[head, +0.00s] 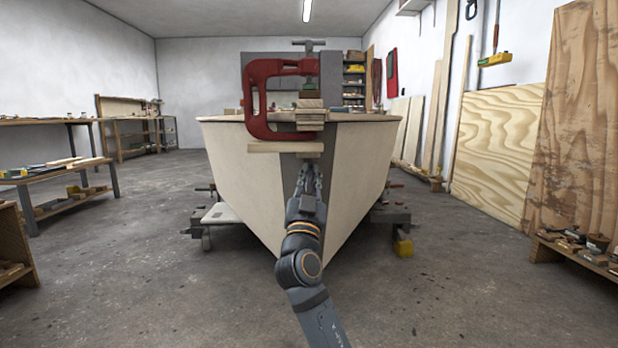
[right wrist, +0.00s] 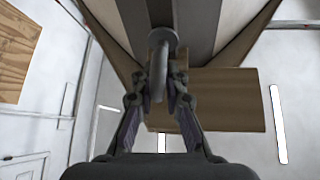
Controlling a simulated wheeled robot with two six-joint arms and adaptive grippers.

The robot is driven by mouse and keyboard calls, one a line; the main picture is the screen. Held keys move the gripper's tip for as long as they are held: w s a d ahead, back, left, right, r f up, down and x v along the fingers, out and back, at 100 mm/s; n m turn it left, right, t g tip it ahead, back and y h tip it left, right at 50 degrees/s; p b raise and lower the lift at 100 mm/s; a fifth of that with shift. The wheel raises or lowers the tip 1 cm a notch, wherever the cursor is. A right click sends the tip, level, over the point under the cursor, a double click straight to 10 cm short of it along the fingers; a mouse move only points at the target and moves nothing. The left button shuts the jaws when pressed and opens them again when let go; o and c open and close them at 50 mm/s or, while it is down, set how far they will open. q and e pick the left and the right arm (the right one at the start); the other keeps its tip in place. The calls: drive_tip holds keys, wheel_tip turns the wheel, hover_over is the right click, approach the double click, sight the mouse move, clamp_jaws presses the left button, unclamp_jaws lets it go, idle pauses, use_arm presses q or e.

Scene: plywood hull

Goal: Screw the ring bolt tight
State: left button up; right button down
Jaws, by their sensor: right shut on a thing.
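The grey metal ring bolt (right wrist: 159,72) shows in the right wrist view, its round collar against the dark stem strip of the hull (right wrist: 197,25). My right gripper (right wrist: 161,86) has its fingers on both sides of the ring and is shut on it. In the head view my right gripper (head: 312,172) reaches up to the bow of the plywood hull (head: 246,185), just under the clamped wood. The ring bolt cannot be made out there. How far its thread is in is hidden. My left gripper is not in view.
A red C-clamp (head: 257,105) grips stacked wood blocks (head: 310,118) at the bow top, close above my right gripper. A flat board (head: 285,147) sticks out beneath. The hull rests on a wheeled cradle (head: 218,214). The floor in front is clear.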

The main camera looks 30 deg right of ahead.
drive_tip(key=m+g, duration=0.1)
drive_tip(key=m, duration=0.2)
drive_tip(key=m+g+h, duration=0.1)
drive_tip(key=m+g, duration=0.1)
drive_tip(key=m, duration=0.2)
drive_tip(key=shift+d+f+h, duration=0.15)
drive_tip(key=shift+d+h, duration=0.05)
drive_tip(key=shift+h, duration=0.1)
drive_tip(key=m+g, duration=0.1)
drive_tip(key=m, duration=0.2)
drive_tip(key=m+g, duration=0.1)
drive_tip(key=shift+s+d+m+g, duration=0.15)
drive_tip(key=shift+d+m+g, duration=0.1)
drive_tip(key=shift+m+g, duration=0.05)
drive_tip(key=m, duration=0.2)
drive_tip(key=m+g, duration=0.1)
drive_tip(key=shift+d+f+m, duration=0.15)
drive_tip(key=shift+f+m, duration=0.1)
drive_tip(key=shift+m, duration=0.15)
drive_tip(key=shift+w+f+m+t+y, duration=0.1)
drive_tip(key=shift+f+m+y, duration=0.3)
drive_tip(key=shift+m+y, duration=1.4)
drive_tip(key=shift+w+f+m+t+y, duration=0.1)
drive_tip(key=shift+f+m+y, duration=0.3)
drive_tip(key=shift+m+y, duration=1.35)
drive_tip(key=shift+w+f+m+t+y, duration=0.1)
drive_tip(key=shift+f+m+y, duration=0.45)
drive_tip(key=shift+m, duration=2.3)
drive_tip(key=shift+r, duration=0.15)
